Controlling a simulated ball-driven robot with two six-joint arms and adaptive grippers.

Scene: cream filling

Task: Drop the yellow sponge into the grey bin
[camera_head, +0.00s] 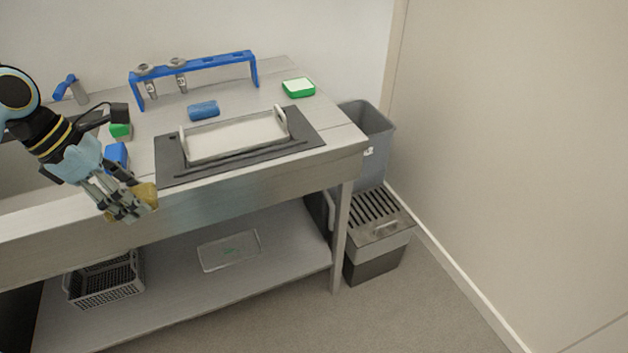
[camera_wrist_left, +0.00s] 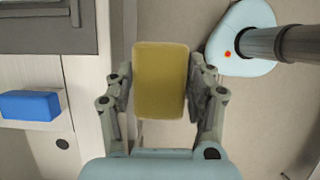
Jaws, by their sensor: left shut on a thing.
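The yellow sponge (camera_wrist_left: 161,80) is clamped between the two fingers of my left gripper (camera_wrist_left: 161,88) in the left wrist view. In the head view the sponge (camera_head: 146,196) shows partly behind the fingers of my left gripper (camera_head: 130,206), at the front edge of the table on the left. The grey bin (camera_head: 369,135) stands on the floor past the right end of the table, far to the right of the gripper. The table corner hides part of it, and I cannot see its bottom. My right gripper is not in view.
A white tray (camera_head: 235,137) with handles sits on a dark mat (camera_head: 305,120). A blue sponge (camera_head: 117,156), a blue roll (camera_head: 203,110), a green-and-white box (camera_head: 299,88) and a blue rack (camera_head: 200,67) are on the table. A slotted grey container (camera_head: 378,240) stands before the bin.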

